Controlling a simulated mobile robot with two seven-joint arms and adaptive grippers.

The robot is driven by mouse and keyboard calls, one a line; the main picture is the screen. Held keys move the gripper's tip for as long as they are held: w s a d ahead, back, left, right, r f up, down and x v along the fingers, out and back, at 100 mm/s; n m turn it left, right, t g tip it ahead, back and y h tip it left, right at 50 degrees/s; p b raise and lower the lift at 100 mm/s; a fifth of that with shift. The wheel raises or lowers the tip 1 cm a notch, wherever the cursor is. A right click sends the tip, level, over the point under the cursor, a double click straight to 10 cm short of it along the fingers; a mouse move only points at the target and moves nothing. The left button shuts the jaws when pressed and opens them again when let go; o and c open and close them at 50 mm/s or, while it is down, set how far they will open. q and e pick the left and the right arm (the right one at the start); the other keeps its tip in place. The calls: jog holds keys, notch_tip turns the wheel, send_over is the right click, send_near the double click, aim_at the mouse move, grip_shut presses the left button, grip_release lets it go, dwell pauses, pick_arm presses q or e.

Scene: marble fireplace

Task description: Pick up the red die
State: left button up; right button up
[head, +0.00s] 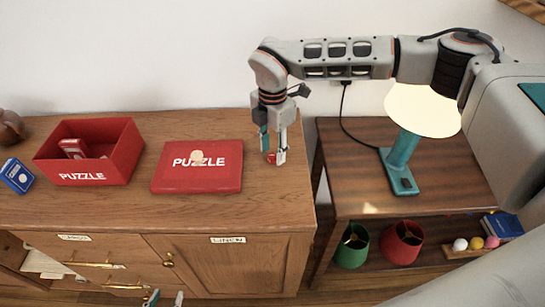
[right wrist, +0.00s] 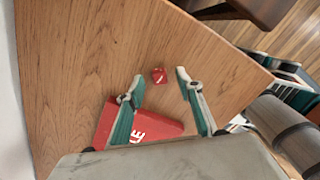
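In the head view only a bit of red die (head: 271,158) shows, partly hidden by the fingers. My right gripper (head: 273,155) points down over the cabinet's right end, and its fingers are open on either side of the die in the right wrist view (right wrist: 160,82). I see no contact with the die. My left gripper (head: 164,298) shows only its fingertips at the bottom edge, apart and empty, in front of the cabinet.
A red PUZZLE lid (head: 197,180) with a small beige piece (head: 197,156) lies left of the die. An open red PUZZLE box (head: 118,168) and a blue card pack (head: 16,176) sit further left. A lit teal lamp (head: 403,150) stands on the side table (head: 350,185) to the right.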

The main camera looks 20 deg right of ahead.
aim_at(272, 155)
jog(key=shift+f, duration=0.5)
jog(key=c, duration=0.9)
jog(key=shift+o, duration=0.2)
jog(key=shift+r, duration=0.1)
notch_tip(272, 155, up, 20)
